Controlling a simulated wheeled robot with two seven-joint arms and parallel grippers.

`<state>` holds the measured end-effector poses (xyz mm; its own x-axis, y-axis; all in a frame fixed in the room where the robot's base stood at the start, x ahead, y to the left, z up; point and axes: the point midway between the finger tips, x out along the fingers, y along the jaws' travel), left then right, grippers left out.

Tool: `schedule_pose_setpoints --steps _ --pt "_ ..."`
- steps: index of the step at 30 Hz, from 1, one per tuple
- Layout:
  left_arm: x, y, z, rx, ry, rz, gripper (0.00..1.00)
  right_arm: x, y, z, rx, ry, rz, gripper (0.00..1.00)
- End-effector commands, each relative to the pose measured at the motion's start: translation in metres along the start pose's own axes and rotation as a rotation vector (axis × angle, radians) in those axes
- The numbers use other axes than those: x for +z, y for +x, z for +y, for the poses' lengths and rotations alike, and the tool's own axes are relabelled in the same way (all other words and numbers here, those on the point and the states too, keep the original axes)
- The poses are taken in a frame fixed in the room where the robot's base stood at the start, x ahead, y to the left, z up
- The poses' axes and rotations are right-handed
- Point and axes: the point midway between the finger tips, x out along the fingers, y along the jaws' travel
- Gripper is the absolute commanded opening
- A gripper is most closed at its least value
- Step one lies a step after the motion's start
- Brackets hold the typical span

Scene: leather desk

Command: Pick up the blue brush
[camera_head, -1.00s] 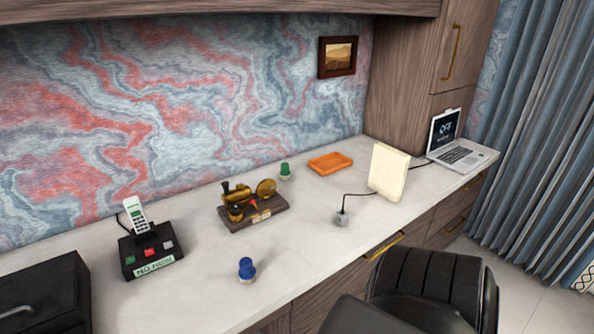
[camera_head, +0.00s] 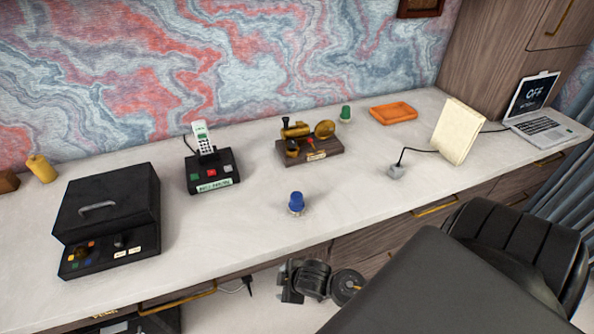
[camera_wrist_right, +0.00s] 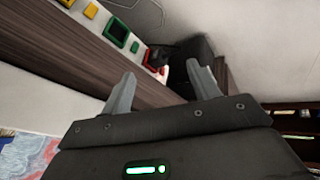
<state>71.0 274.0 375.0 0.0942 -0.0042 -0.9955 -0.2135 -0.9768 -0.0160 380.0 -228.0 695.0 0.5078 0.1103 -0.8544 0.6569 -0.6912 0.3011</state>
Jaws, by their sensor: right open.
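The blue brush (camera_head: 296,201) stands upright on the white desk top (camera_head: 250,225), near its front edge, in the head view. It has a blue top and a pale lower end. Nothing touches it. My right gripper (camera_wrist_right: 161,70) shows in the right wrist view with its two grey fingers spread apart and nothing between them. I cannot make out the blue brush in that view. I cannot clearly identify either gripper in the head view, so the distance from gripper to brush cannot be told.
A brass model on a wooden base (camera_head: 309,150) and a green brush (camera_head: 345,113) stand behind the blue brush. A phone on a black base (camera_head: 213,172) and a black box (camera_head: 108,205) are left. A black chair (camera_head: 515,240) stands at right. Desk around the brush is clear.

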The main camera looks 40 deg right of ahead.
Motion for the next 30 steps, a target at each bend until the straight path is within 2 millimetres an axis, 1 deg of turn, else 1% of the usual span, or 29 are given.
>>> schedule_pose_setpoints --steps 1,7,8,9,12,14,15,17,19,22,23,24,26,27,29,30 --pt "0.000 -0.001 0.000 0.000 0.000 0.000 0.69 -0.012 -0.017 0.007 0.016 -0.031 0.018 0.61" --pt "0.000 -0.003 0.000 0.000 0.000 0.000 0.69 -0.048 -0.071 0.026 0.076 -0.162 0.071 0.61" --pt "0.000 -0.004 0.000 0.000 0.000 0.000 0.69 -0.056 -0.080 0.030 0.091 -0.206 0.086 0.61" --pt "0.000 -0.004 0.000 0.000 0.000 0.000 0.69 -0.072 -0.093 0.040 0.124 -0.315 0.120 0.61" --pt "0.000 -0.004 0.000 0.000 0.000 -0.001 0.69 -0.099 -0.098 0.056 0.175 -0.589 0.184 0.61" --pt "0.001 -0.004 0.000 0.000 0.000 -0.002 0.69 -0.112 -0.097 0.065 0.201 -0.744 0.216 0.61" --pt "0.001 -0.004 0.000 0.000 0.000 -0.003 0.69 -0.119 -0.097 0.070 0.216 -0.851 0.235 0.61" --pt "0.001 -0.004 0.000 0.000 0.000 -0.003 0.69 -0.129 -0.097 0.079 0.237 -1.015 0.258 0.61" --pt "0.001 -0.004 0.000 0.000 0.000 -0.003 0.69 -0.138 -0.097 0.090 0.259 -1.220 0.280 0.61" --pt "0.001 -0.004 0.000 0.000 0.000 -0.003 0.69 -0.143 -0.099 0.112 0.278 -1.546 0.294 0.61" --pt "0.001 -0.004 0.000 0.000 0.000 -0.003 0.69 -0.142 -0.100 0.120 0.276 -1.653 0.293 0.61" --pt "0.001 -0.004 0.000 0.000 0.000 -0.003 0.69 -0.138 -0.102 0.132 0.269 -1.799 0.287 0.61" --pt "0.001 -0.004 0.000 0.000 0.000 -0.003 0.69 -0.127 -0.107 0.155 0.239 -2.021 0.269 0.61" --pt "0.001 -0.004 0.000 0.000 0.000 -0.003 0.69 -0.117 -0.113 0.171 0.205 -2.159 0.255 0.61" --pt "0.001 -0.004 0.000 0.000 0.000 -0.003 0.69 -0.098 -0.123 0.195 0.139 -2.336 0.232 0.61" --pt "0.001 -0.004 0.000 0.000 0.000 -0.003 0.69 -0.085 -0.130 0.209 0.091 -2.431 0.220 0.61"
